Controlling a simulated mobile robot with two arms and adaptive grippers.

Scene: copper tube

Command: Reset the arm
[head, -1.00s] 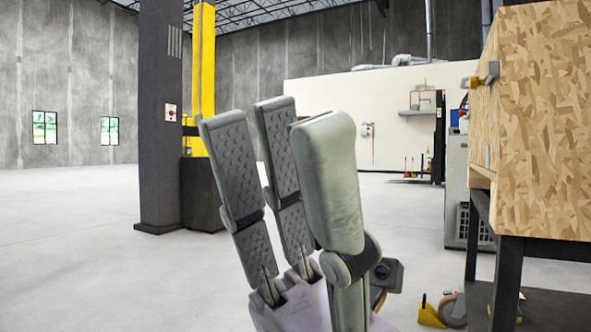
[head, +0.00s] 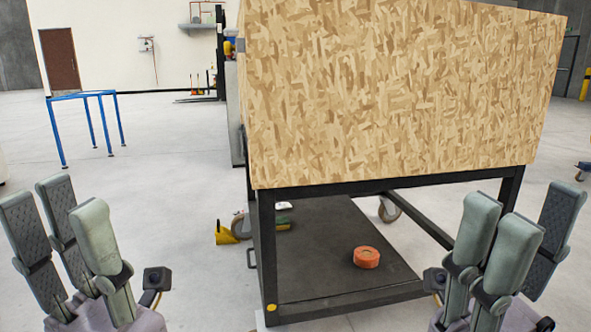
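My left gripper (head: 75,240) is at the lower left of the head view, fingers pointing up and spread apart, with nothing between them. My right gripper (head: 515,245) is at the lower right, fingers also pointing up; its two near fingers and one far finger stand apart and hold nothing that I can see. Both grippers are in front of the cart, on either side of it in the picture. No copper tube is in view.
A wheeled cart with a chipboard box (head: 400,95) on a black frame stands straight ahead. An orange tape roll (head: 366,257) lies on its lower shelf (head: 330,235). A blue metal frame (head: 85,95) stands at the back left.

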